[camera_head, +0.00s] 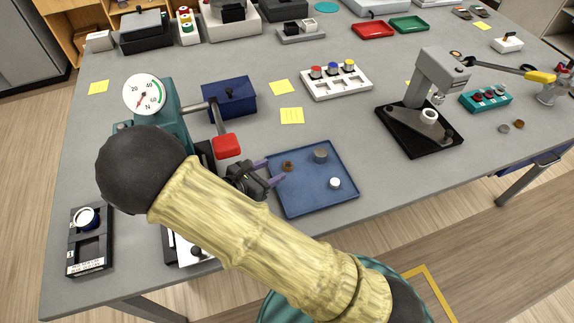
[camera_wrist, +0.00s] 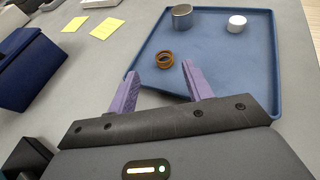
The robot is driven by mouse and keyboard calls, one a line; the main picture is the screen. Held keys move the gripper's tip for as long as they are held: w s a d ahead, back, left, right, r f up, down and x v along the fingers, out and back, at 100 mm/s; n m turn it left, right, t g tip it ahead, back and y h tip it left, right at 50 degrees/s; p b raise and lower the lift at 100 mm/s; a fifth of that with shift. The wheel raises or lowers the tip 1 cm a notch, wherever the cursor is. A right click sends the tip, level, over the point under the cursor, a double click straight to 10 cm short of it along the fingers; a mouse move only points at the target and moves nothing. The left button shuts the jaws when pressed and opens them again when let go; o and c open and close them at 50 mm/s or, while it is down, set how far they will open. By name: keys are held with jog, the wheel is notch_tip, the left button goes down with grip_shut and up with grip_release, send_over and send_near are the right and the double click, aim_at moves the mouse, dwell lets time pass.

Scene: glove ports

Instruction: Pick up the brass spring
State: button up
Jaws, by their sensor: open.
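The brass spring (camera_head: 288,166) is a small brown-gold ring on the blue tray, towards its left side. In the wrist view the spring (camera_wrist: 164,59) lies just beyond and between my purple fingertips. My gripper (camera_head: 270,170) is open and empty, with its fingers (camera_wrist: 160,82) pointing over the tray's near left edge. A gap shows between the fingers and the spring in the wrist view. The blue tray (camera_head: 312,200) also holds a grey metal cylinder (camera_head: 320,155) and a smaller white cylinder (camera_head: 335,183).
A teal press with a round dial (camera_head: 144,95) and red-ended lever (camera_head: 227,146) stands left of the tray. A dark blue box (camera_head: 230,98) is behind it. A grey stand on a black base (camera_head: 420,130) is to the right. The table between tray and stand is clear.

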aim_at(287, 166)
jog(key=x, duration=0.2)
jog(key=p+x, duration=0.1)
jog(key=x, duration=0.1)
jog(key=shift+d+f, duration=0.15)
jog(key=shift+d, duration=0.35)
jog(key=shift+w+d+f, duration=0.15)
jog(key=shift+w, duration=0.05)
jog(key=shift+s, duration=0.1)
jog(key=c, duration=1.1)
